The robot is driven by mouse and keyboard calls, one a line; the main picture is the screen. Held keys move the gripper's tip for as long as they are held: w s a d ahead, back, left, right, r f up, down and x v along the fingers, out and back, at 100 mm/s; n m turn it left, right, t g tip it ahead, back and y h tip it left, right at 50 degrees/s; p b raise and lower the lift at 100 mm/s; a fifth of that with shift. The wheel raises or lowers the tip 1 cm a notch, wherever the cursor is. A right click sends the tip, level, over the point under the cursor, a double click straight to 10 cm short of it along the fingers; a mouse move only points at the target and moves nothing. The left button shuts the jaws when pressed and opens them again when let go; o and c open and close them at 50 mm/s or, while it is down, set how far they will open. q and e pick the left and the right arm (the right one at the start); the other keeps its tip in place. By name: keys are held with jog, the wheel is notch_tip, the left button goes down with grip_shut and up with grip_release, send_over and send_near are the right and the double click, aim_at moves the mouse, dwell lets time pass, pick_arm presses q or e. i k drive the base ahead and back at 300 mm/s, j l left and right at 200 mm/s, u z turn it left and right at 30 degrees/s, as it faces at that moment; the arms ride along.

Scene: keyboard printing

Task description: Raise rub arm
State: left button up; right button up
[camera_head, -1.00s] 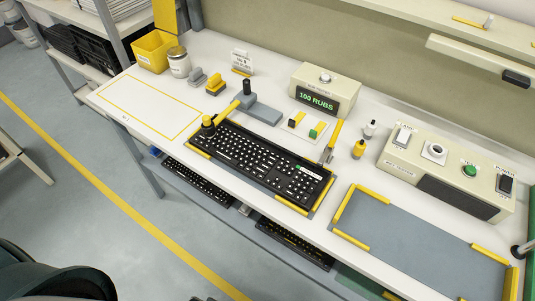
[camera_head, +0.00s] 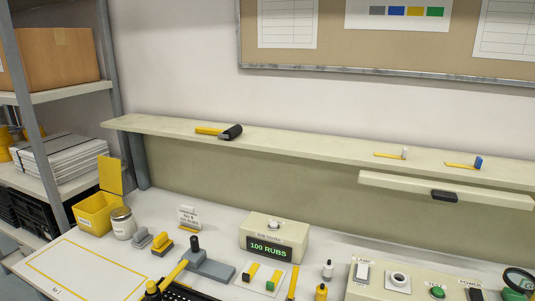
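The rub arm's yellow lever (camera_head: 174,273) slopes down to the front left from its grey base (camera_head: 214,269), which carries a black upright post (camera_head: 195,245). Only the keyboard's back left edge shows; the bottom of the picture cuts off the rest. The beige rub counter box (camera_head: 272,232) behind it reads "100 RUBS". Neither of my grippers is in view.
A yellow bin (camera_head: 97,214), a jar (camera_head: 123,224) and a small sign (camera_head: 189,217) stand at the back left. A shelf (camera_head: 300,143) above the bench holds a black-headed hammer (camera_head: 233,132) and brushes. A beige control box (camera_head: 400,282) stands at the right.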

aim_at(153, 293)
jog(key=k+j+u, duration=0.1)
jog(key=u, duration=0.25)
jog(key=k+j+u, duration=0.2)
jog(key=u, duration=0.15)
jog(key=k+j+u, duration=0.1)
jog(key=u, duration=0.25)
